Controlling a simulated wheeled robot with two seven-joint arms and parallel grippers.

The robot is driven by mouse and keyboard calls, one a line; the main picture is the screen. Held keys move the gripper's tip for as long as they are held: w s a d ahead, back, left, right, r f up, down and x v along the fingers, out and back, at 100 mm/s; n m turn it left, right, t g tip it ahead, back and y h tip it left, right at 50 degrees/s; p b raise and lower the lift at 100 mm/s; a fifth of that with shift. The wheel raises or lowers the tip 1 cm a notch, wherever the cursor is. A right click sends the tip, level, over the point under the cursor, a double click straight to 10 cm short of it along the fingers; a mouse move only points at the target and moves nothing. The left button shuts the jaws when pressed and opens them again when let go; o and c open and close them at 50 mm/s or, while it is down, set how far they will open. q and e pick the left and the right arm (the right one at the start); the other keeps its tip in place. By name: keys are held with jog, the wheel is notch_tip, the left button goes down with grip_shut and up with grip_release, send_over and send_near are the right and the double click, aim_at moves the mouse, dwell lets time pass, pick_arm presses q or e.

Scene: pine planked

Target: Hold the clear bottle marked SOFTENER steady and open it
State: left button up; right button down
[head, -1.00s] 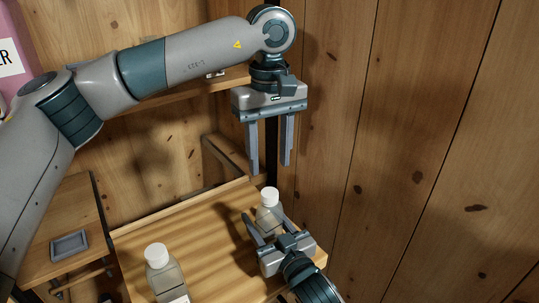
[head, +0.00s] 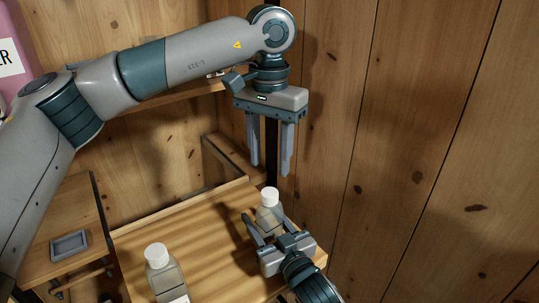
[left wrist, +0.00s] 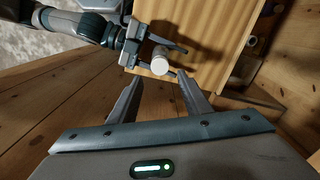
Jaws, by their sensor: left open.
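A clear bottle with a white cap (head: 269,207) stands upright near the right end of the wooden shelf (head: 205,225); no lettering on it can be read. Its cap also shows in the left wrist view (left wrist: 160,63). My right gripper (head: 266,218) reaches in from the lower right, with a finger on each side of this bottle; whether they press on it I cannot tell. My left gripper (head: 270,173) is open and empty, pointing down above the bottle, clear of its cap. Its fingers (left wrist: 160,95) show in the left wrist view.
A second clear bottle with a white cap (head: 163,272) stands at the front left, its label mostly cut off. A pink container (head: 12,55) is at the upper left. A small grey tray (head: 69,246) lies on a side board. A plank wall (head: 420,150) closes the right.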

aim_at(270, 192)
pick_arm(q)
jog(key=shift+f, duration=0.15)
jog(key=shift+f, duration=3.85)
jog(key=c, duration=1.1)
jog(key=shift+o, duration=0.2)
jog(key=shift+n, duration=0.3)
